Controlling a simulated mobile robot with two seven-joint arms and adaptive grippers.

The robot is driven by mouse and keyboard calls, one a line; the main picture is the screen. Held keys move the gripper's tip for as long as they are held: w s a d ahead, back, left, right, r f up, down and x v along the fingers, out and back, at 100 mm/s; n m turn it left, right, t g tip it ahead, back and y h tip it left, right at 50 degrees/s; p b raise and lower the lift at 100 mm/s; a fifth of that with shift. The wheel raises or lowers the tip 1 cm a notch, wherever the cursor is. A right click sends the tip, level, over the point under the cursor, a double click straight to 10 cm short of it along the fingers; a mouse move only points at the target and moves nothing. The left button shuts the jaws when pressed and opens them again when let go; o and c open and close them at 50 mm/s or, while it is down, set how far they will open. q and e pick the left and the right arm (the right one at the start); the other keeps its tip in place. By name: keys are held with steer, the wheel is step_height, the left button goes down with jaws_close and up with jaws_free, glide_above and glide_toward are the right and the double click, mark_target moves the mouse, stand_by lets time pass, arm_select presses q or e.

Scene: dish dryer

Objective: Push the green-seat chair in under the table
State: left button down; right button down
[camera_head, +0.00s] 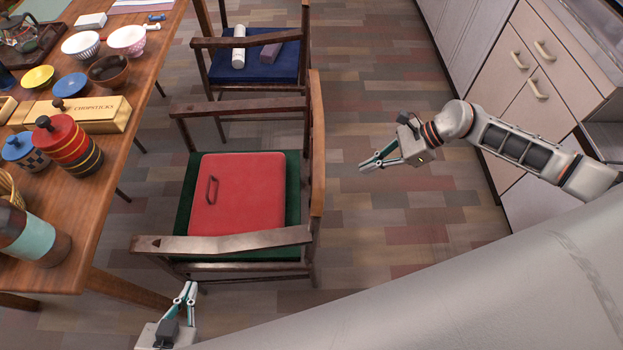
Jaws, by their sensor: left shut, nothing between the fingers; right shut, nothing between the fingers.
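The green-seat chair (293,182) stands in the middle with dark wooden arms. Its back is on the right and its open front faces the table (95,215) on the left. A red flat case (245,190) with a dark handle lies on the seat, so the green shows only around its edges. A gap of floor shows between chair and table. My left gripper (188,287) is shut and empty, near the chair's near armrest at the bottom. My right gripper (364,168) is shut and empty, to the right of the chair's back and apart from it.
A blue-seat chair (282,73) stands behind, with a white roll (239,47) and a purple block (270,55) on it. The table holds jars, bowls and a chopsticks box (100,115). Drawers (520,80) line the right. Floor right of the chair is clear.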

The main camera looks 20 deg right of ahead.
arm_select(q)
steer(key=shift+w+b, duration=0.15)
steer(key=shift+b, duration=0.25)
arm_select(e)
steer(key=a+r+x, duration=0.2)
steer(key=x, duration=1.1)
steer(key=shift+w, duration=0.35)
arm_select(q)
steer(key=shift+a, duration=0.1)
arm_select(e)
steer(key=shift+a, duration=0.1)
